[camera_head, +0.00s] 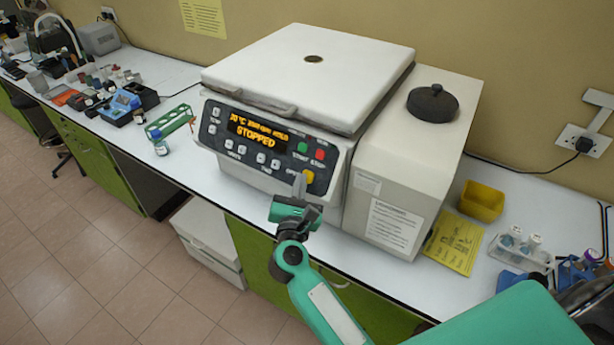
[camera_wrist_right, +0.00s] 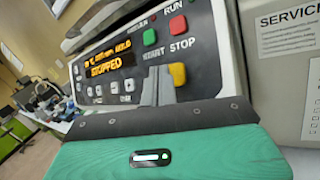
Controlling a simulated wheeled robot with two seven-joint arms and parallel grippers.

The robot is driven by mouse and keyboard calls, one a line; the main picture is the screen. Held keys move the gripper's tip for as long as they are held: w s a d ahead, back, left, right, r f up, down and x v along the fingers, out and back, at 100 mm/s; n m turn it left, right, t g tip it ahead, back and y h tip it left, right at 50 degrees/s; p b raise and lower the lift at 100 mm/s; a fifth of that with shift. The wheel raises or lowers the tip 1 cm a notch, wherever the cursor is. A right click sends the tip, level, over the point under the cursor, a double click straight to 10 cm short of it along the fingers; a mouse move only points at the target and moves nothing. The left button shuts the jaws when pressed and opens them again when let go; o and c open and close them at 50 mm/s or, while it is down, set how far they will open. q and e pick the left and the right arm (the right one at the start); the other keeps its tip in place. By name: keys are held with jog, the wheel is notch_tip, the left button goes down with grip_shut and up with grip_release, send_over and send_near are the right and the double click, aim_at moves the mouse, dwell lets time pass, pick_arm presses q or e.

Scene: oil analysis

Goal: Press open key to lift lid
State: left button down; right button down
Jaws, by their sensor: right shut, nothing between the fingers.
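The centrifuge has a white lid (camera_head: 300,70) that lies flat over its body. Its front panel has an orange display (camera_head: 257,131) reading STOPPED. The yellow open key (camera_head: 309,177) is at the panel's lower right, below the green and red keys. It also shows in the right wrist view (camera_wrist_right: 178,74). My right gripper (camera_head: 299,183) is shut and empty, its fingertips pointing at the panel. In the right wrist view the fingertips (camera_wrist_right: 159,88) are just left of the yellow key and overlap its edge. I cannot tell whether they touch it. My left gripper is not in view.
A white side unit with a black round knob (camera_head: 432,103) adjoins the centrifuge on the right. A yellow bin (camera_head: 481,201), a yellow sheet (camera_head: 454,243) and a tube rack (camera_head: 521,250) are further right. A green rack (camera_head: 169,122) and a small bottle (camera_head: 160,145) stand at the left.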

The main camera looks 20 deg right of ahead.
jog(key=shift+w+d+f, duration=0.1)
jog(key=shift+f, duration=0.05)
jog(key=shift+w+d+b, duration=0.15)
jog(key=shift+d+b, duration=0.05)
jog(key=shift+b, duration=0.15)
jog(key=shift+w+d+f, duration=0.2)
jog(key=shift+d+f, duration=0.05)
dwell(0.8)
dwell(0.4)
jog(key=shift+s+a+r, duration=0.4)
jog(key=shift+s+a, duration=0.05)
jog(key=shift+a, duration=0.05)
jog(key=s+a+r, duration=0.2)
jog(key=a, duration=0.1)
jog(key=shift+s+a+r, duration=0.2)
jog(key=shift+s+r, duration=0.1)
jog(key=shift+r, duration=0.05)
dwell(0.7)
